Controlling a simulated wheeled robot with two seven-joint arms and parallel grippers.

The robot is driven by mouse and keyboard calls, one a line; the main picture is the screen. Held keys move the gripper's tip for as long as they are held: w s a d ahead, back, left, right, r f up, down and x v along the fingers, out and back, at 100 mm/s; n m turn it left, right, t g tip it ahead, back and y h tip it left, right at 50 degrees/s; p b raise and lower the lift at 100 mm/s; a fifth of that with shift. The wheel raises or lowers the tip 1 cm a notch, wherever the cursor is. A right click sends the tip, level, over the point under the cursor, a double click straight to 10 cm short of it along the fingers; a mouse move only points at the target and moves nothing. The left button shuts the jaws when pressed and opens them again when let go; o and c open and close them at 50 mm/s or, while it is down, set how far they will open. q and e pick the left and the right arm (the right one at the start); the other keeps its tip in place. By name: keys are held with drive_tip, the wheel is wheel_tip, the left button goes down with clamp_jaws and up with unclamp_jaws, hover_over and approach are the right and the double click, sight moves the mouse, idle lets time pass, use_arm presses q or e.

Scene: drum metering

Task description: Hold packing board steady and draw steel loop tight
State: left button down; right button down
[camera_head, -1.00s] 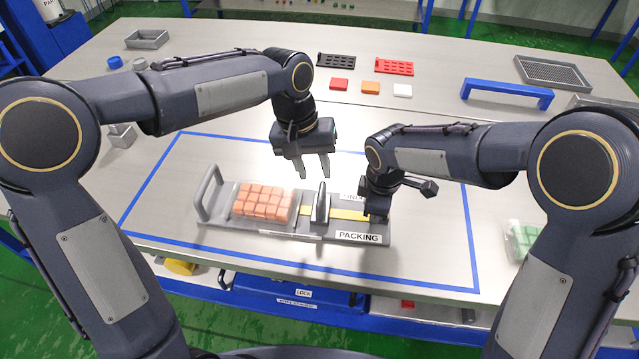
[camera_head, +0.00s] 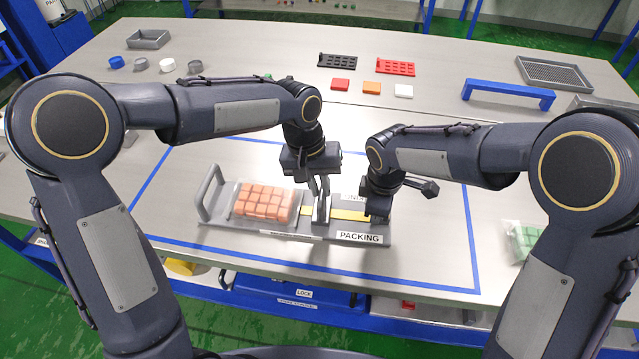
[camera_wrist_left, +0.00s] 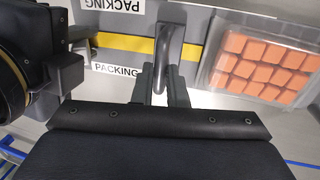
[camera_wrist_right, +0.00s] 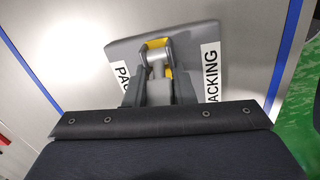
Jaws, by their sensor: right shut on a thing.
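The grey packing board (camera_head: 218,216) lies on the table inside the blue outline. It has a yellow strip (camera_head: 350,214), "PACKING" labels and an upright handle at its left end. A clear pack of orange cubes (camera_head: 263,201) lies on the board.
A bag of green cubes (camera_head: 525,238) lies at the right table edge. A blue bridge (camera_head: 508,94), red, orange and white blocks, and black and red racks (camera_head: 395,68) stand farther back. The table left of the board is clear.

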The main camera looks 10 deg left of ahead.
use_arm(q)
drive_tip(key=d, duration=0.3)
drive_tip(key=shift+d, duration=0.2)
drive_tip(key=c, duration=1.5)
unclamp_jaws()
drive_tip(key=shift+o, duration=0.2)
drive_tip(key=shift+a, duration=0.1)
drive_tip(key=shift+r, duration=0.1)
wheel_tip(320, 180, up, 12)
drive_tip(key=a, duration=0.2)
drive_tip(key=shift+a, duration=0.15)
drive_tip(key=shift+f, duration=0.2)
drive_tip(key=shift+c, duration=0.2)
